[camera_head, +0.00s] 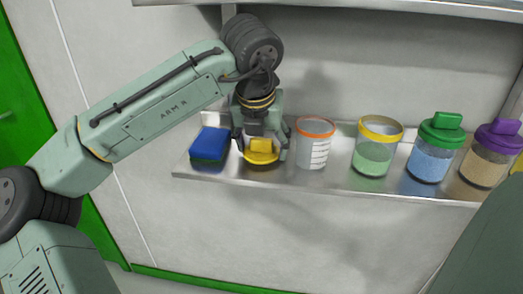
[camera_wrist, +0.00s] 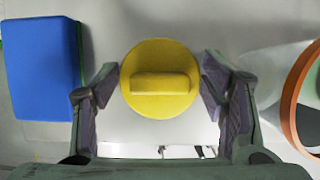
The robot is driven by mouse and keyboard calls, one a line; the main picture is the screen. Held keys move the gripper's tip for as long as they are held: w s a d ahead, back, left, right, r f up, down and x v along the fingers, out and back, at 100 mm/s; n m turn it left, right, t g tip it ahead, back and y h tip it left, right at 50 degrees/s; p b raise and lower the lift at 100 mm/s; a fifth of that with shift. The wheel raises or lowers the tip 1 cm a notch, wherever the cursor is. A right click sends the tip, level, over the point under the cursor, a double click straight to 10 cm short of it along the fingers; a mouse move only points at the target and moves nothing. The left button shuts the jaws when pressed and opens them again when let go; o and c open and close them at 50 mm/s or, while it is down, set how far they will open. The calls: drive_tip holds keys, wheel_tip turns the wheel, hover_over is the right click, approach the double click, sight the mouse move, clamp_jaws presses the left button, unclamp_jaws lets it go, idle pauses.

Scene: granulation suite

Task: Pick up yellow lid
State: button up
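The yellow lid (camera_head: 262,156) lies on the metal shelf, between a blue sponge and an orange-rimmed container. In the wrist view the round yellow lid (camera_wrist: 160,78) has a raised bar handle across its middle. My gripper (camera_head: 262,150) is right over the lid, pointing down. In the wrist view my gripper (camera_wrist: 160,90) is open, with one finger on each side of the lid. A gap shows at the left finger; the right finger is very close to the rim, and I cannot tell if it touches.
The blue sponge (camera_head: 209,145) is close on the left. The orange-rimmed container (camera_head: 314,151) is close on the right. Further right stand a yellow-rimmed jar (camera_head: 373,156), a green-lidded jar (camera_head: 430,164) and a purple-lidded jar (camera_head: 486,170). The shelf's front edge (camera_head: 330,188) is near.

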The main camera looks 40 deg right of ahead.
drive_tip(key=c, duration=0.4)
drive_tip(key=shift+c, duration=0.2)
drive_tip(key=shift+r, duration=0.1)
drive_tip(key=shift+r, duration=0.6)
drive_tip(key=s+a+b, duration=0.3)
drive_tip(key=s+a, duration=0.8)
drive_tip(key=a, duration=0.2)
drive_tip(key=shift+s+a, duration=0.35)
drive_tip(key=shift+r, duration=0.1)
